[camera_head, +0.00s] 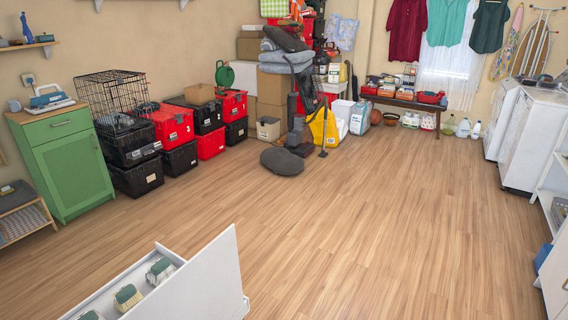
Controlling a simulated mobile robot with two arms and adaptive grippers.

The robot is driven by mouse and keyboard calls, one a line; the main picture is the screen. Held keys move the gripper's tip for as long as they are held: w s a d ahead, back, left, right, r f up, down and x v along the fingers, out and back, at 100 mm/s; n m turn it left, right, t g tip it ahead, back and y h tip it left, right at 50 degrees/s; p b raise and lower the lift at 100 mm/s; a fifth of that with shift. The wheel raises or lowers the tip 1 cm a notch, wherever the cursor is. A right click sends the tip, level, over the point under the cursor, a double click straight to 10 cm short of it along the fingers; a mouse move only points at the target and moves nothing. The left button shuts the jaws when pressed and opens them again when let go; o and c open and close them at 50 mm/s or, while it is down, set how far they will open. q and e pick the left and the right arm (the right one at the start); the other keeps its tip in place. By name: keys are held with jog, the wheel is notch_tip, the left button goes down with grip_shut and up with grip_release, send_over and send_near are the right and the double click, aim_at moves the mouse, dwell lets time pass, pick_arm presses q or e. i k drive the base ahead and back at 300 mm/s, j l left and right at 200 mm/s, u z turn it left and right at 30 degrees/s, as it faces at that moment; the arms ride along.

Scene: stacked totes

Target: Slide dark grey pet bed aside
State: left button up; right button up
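A round dark grey pet bed (282,162) lies flat on the wooden floor in the head view. It is in front of the stacked boxes, next to the foot of an upright vacuum cleaner (296,130). Another dark grey cushion-like piece (284,39) leans tilted on top of a lighter grey folded pile (286,62) on the cardboard boxes; I cannot tell whether it is also a pet bed. Neither of my grippers is in view.
Red and black totes (170,124) stand stacked along the left wall, beside a wire crate (112,92) and green cabinet (70,165). A yellow bag (324,130) stands behind the bed. An open white drawer (205,285) juts into the foreground. The middle floor is clear.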

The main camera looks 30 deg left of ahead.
aim_at(282, 161)
jog(key=i+l, duration=0.15)
jog(key=i, duration=0.4)
jog(key=i+l+u, duration=0.1)
jog(key=i, duration=0.45)
jog(key=i+l, duration=0.25)
jog(key=i, duration=0.3)
jog(key=i+j+u, duration=0.15)
jog(key=i+u, duration=0.15)
jog(key=i, duration=0.7)
jog(key=i+l+u, duration=0.1)
jog(key=i+u, duration=0.25)
jog(key=i, duration=0.7)
jog(key=i+u, duration=0.15)
jog(key=i, duration=0.45)
jog(key=i+j+u, duration=0.2)
jog(key=i, duration=0.35)
jog(key=i+l+u, duration=0.15)
jog(key=i, duration=0.4)
jog(key=i+l+u, duration=0.2)
jog(key=i, duration=0.4)
